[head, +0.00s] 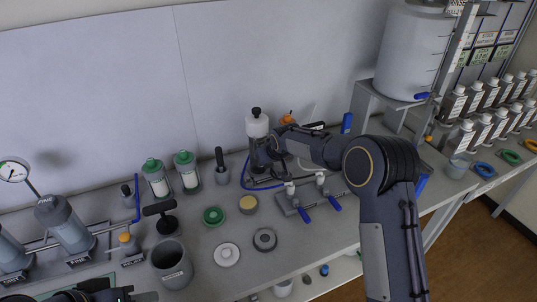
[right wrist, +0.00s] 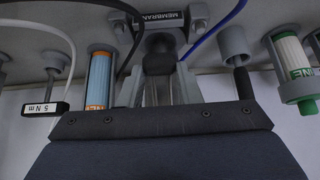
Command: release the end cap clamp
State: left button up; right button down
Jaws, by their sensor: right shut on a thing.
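A membrane unit with a grey block labelled "MEMBRAN" (right wrist: 172,20) shows at the top of the right wrist view. A dark rounded knob (right wrist: 159,62) sits below that block, probably the end cap clamp's handle. My right gripper (right wrist: 160,78) is shut on this dark knob. In the head view my right gripper (head: 266,157) is at the base of a white-topped upright cylinder (head: 257,125) with a black top knob; the arm and gripper hide the clamp there. Part of my left gripper (head: 105,292) shows at the bottom left edge; its fingers are not clear.
A valve manifold with blue levers (head: 306,212) stands just right of the gripper. A large white tank (head: 408,52) stands at the right. A blue hose (head: 245,174) runs close by.

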jog(key=shift+r, duration=0.1)
dwell(0.4)
jog(key=c, duration=1)
grip_release()
jog(key=shift+c, duration=0.2)
jog(key=b+v, duration=0.1)
jog(key=v, duration=0.7)
jog(key=shift+b, duration=0.35)
jog(key=shift+w, duration=0.1)
